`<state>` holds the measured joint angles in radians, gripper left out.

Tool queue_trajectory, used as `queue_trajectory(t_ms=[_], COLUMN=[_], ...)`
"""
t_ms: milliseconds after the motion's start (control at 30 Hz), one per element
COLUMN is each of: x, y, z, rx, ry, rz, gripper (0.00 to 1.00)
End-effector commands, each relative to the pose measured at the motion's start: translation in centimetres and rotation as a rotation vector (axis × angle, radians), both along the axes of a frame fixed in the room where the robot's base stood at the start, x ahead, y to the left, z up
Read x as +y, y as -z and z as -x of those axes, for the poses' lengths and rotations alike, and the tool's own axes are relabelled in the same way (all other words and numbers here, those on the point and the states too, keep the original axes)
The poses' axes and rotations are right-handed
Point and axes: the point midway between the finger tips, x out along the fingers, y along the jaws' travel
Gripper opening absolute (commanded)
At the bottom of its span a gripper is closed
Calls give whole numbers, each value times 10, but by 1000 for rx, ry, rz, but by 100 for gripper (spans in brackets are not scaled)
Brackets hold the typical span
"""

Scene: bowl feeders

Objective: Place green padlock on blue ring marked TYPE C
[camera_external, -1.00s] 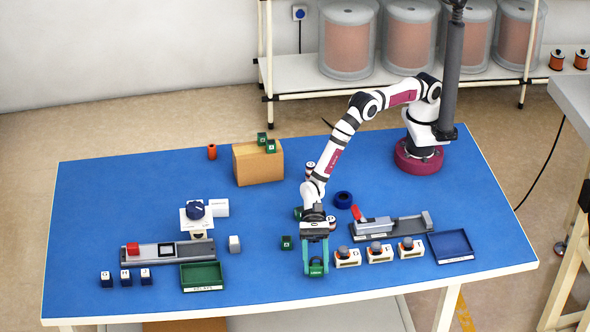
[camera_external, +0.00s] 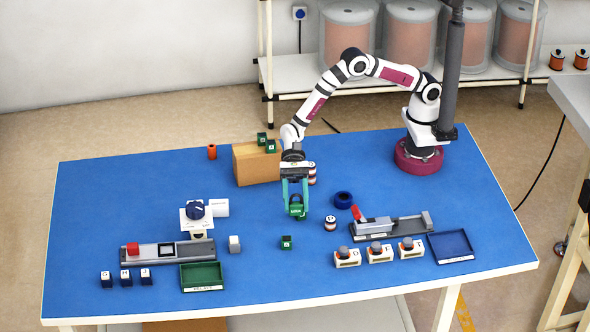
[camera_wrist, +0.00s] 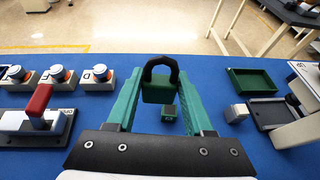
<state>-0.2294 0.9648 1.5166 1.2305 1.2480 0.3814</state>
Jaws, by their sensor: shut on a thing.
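My gripper (camera_external: 296,208) has teal fingers and is shut on a green padlock (camera_wrist: 160,90) with a black shackle. The padlock (camera_external: 296,211) sits between the fingertips; its height above the table is hard to judge. A dark blue ring (camera_external: 343,199) lies on the table to the right of my gripper; no TYPE C marking is legible on it. The ring does not show in the wrist view. Another small green block with a white label (camera_external: 286,242) stands on the table in front of my gripper and shows beyond the held padlock in the wrist view (camera_wrist: 168,113).
A cardboard box (camera_external: 258,165) with two green blocks on top stands behind-left of my gripper. A banded spool (camera_external: 330,223) and a red-levered fixture (camera_external: 392,228) are to the right. A green tray (camera_external: 202,277) and blue tray (camera_external: 451,246) lie toward the front.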

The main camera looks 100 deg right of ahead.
Motion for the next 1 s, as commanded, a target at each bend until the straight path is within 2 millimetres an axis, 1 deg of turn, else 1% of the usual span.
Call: queue_trajectory(t_ms=[33, 67, 100, 133, 167, 200, 233, 267, 300, 367, 400, 500, 533, 600, 667, 733, 767, 867, 900, 1000], x=[-23, -37, -57, -72, -88, -109, -125, -142, -163, -192, -209, -238, -243, -253, -256, -251, -245, -213, -200, -171], y=[0, 0, 0, -1, -1, -2, -3, -5, -7, -12, -16, -24, -27, -31, -33, -30, -26, -8, 0, 18], z=[1, 4, 8, 13, 18, 27, 35, 44, 58, 82, 98, 134, 143, 159, 168, 173, 173, 174, 173, 172], rx=[1, 2, 2, 1, 2, 1, 2, 1, 3, 1, 1, -1, 0, 0, -2, 0, 1, 5, 5, 4], ry=[2, -4, -11, -16, -22, -30, -37, -42, -52, -64, -72, -88, -91, -96, -101, -106, -109, -112, -112, -112], rz=[0, 0, 0, 0, 0, -1, -1, -1, -2, -3, -3, -3, -2, -2, -2, -3, -3, -4, -4, -3], gripper=[0, 0, 0, 0, 0, 0, 0, 0, 0, 0, 0, 0, 0, 0, 0, 0, 0, 0, 0, 0])
